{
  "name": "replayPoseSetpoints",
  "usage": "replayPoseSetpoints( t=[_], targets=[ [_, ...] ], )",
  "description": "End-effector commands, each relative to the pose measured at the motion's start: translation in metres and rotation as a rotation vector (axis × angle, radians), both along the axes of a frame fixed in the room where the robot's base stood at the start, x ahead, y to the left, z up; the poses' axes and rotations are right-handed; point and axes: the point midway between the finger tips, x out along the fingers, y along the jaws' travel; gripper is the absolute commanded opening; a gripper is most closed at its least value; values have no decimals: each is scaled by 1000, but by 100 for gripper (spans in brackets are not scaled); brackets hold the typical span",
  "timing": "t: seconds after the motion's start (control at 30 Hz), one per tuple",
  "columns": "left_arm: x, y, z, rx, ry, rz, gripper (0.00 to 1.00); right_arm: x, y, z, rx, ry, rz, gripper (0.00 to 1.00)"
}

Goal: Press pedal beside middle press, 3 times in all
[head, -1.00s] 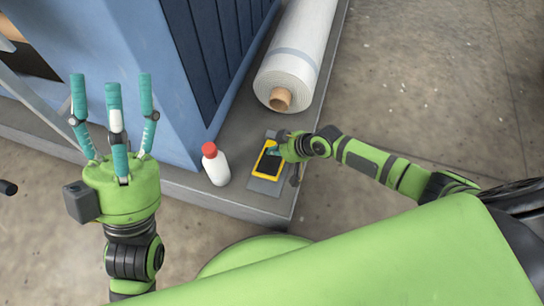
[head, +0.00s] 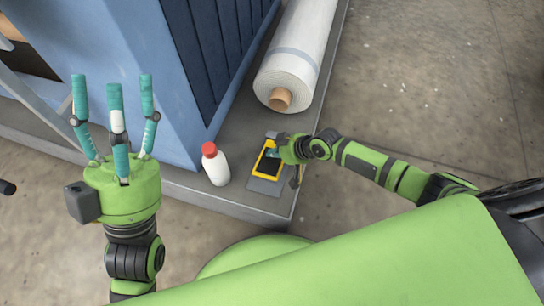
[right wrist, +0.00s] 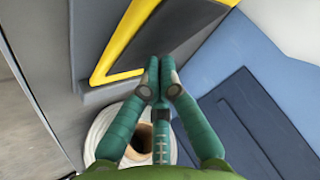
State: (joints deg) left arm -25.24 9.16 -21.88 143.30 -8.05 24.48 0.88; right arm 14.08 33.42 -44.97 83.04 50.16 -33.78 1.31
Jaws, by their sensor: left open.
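The pedal (head: 269,166) has a yellow frame around a black pad and sits on a grey plate near the front corner of the dark plinth. In the right wrist view its yellow frame (right wrist: 123,30) and dark pad (right wrist: 165,25) fill the top. My right gripper (head: 273,153) is over the pedal's far end. In the right wrist view its teal fingers (right wrist: 155,72) are drawn together with nothing between them, close to the pad. I cannot tell whether they touch it. My left gripper (head: 112,82) is open and empty, fingers up, well left of the pedal.
A white bottle with a red cap (head: 215,164) stands just left of the pedal. A large white roll (head: 295,60) lies behind it; its end also shows in the right wrist view (right wrist: 110,120). The blue press housing (head: 130,60) rises at left. The concrete floor at right is clear.

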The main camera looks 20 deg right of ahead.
Motion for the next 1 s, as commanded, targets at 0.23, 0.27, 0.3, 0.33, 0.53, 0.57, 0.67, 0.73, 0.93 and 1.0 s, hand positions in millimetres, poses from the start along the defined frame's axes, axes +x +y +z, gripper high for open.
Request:
replayPoseSetpoints(
  t=[0.23,0.27,0.3,0.33,0.53,0.57,0.67,0.73,0.93,1.0],
  targets=[
    [0,0,-2,0,-1,1,63,-1,1,-4,0,0,0,0],
    [0,0,-2,0,-1,1,63,-1,1,-4,0,1,0,0],
    [0,0,-2,0,-2,1,63,-1,1,-5,0,1,0,0],
    [0,0,-2,0,-2,1,63,-2,1,-5,0,1,0,0],
    [0,0,-3,0,-2,1,63,-2,1,-7,0,1,0,0],
    [0,0,-4,0,-2,1,63,-2,1,-8,-1,2,1,0],
    [0,0,-4,0,-2,1,63,-3,2,-9,-1,2,1,0],
    [0,0,-5,1,-2,0,63,-3,2,-10,-1,2,1,0],
    [0,0,-6,1,-2,0,63,-4,2,-12,-1,3,1,0],
    [0,0,-6,1,-2,0,63,-4,2,-13,-1,3,1,0]
  ],
)
